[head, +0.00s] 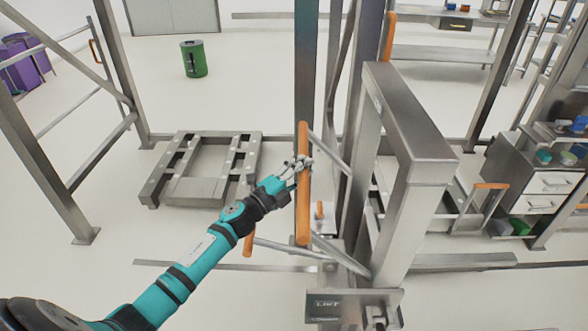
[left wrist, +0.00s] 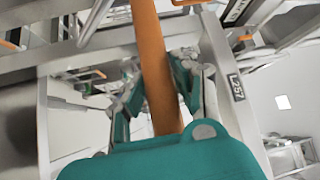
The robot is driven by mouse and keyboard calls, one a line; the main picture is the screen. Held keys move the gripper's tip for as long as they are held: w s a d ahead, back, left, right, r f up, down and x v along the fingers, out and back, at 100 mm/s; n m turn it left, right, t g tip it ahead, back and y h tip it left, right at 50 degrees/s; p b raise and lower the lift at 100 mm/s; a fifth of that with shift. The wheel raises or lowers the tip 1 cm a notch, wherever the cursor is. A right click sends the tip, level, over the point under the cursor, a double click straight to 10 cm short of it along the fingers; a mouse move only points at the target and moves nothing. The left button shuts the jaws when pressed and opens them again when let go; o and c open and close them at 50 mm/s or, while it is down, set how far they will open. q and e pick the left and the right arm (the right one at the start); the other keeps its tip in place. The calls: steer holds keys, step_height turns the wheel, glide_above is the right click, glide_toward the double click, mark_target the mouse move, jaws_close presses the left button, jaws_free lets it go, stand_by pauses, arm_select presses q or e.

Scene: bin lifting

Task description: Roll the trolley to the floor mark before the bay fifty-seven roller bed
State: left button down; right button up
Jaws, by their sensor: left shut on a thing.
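My left gripper (head: 296,168) is shut on an upright orange handle (head: 303,215) at the middle of the head view. The handle is joined by metal bars to a tall steel frame (head: 415,130); I cannot tell whether this frame is the trolley. In the left wrist view the orange handle (left wrist: 155,60) runs between the teal fingers (left wrist: 158,90). I cannot make out a floor mark or a bay fifty-seven sign. My right gripper is not in view.
A low steel frame (head: 153,190) stands on the floor at left, beside steel posts. A green bin (head: 194,59) and purple containers (head: 22,62) are farther back. A drawer cabinet (head: 530,180) stands at right. Open pale floor lies at the lower left.

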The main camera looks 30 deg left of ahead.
arm_select(q)
steer(key=c, duration=1.2)
jaws_free()
steer(key=shift+w+d+f, duration=0.1)
steer(key=shift+w+d, duration=0.05)
steer(key=shift+d, duration=0.3)
steer(key=shift+o, duration=0.9)
steer(key=shift+a, duration=0.1)
steer(key=shift+s+a, duration=0.2)
steer(key=shift+a, duration=0.05)
steer(key=shift+s+a, duration=0.1)
steer(key=shift+s, duration=0.05)
steer(key=v, duration=1.1)
steer(key=shift+s, duration=0.35)
